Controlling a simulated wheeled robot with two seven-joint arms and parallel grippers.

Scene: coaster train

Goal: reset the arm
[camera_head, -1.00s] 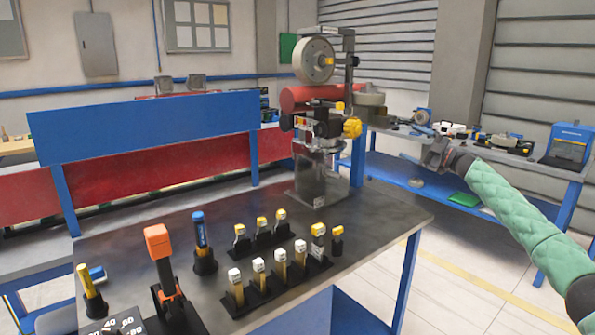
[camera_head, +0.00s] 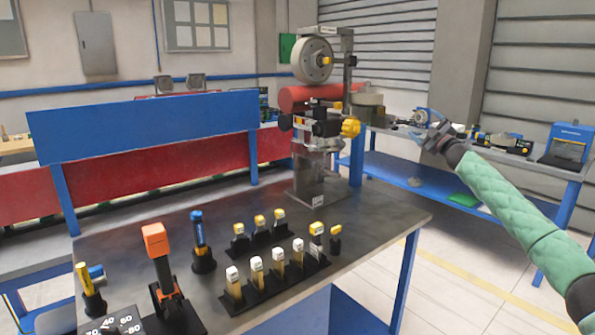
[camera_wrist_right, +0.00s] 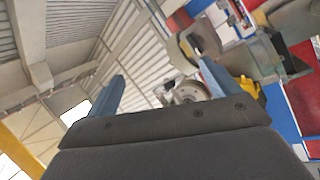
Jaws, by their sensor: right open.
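My right gripper (camera_head: 424,128) is raised at the right of the head view, in front of the far workbench, with its green-sleeved arm coming in from the right edge. In the right wrist view its two blue-grey fingers (camera_wrist_right: 158,88) stand wide apart with nothing between them. It is clear of the table and touches nothing that I can see. My left gripper is in neither view.
The dark table (camera_head: 375,212) carries a machine with a grey wheel (camera_head: 312,62), an orange-handled tool (camera_head: 156,240), a blue-handled tool (camera_head: 198,232) and rows of stamps with pale and yellow tops (camera_head: 278,256). A blue-legged bench stands behind the right arm.

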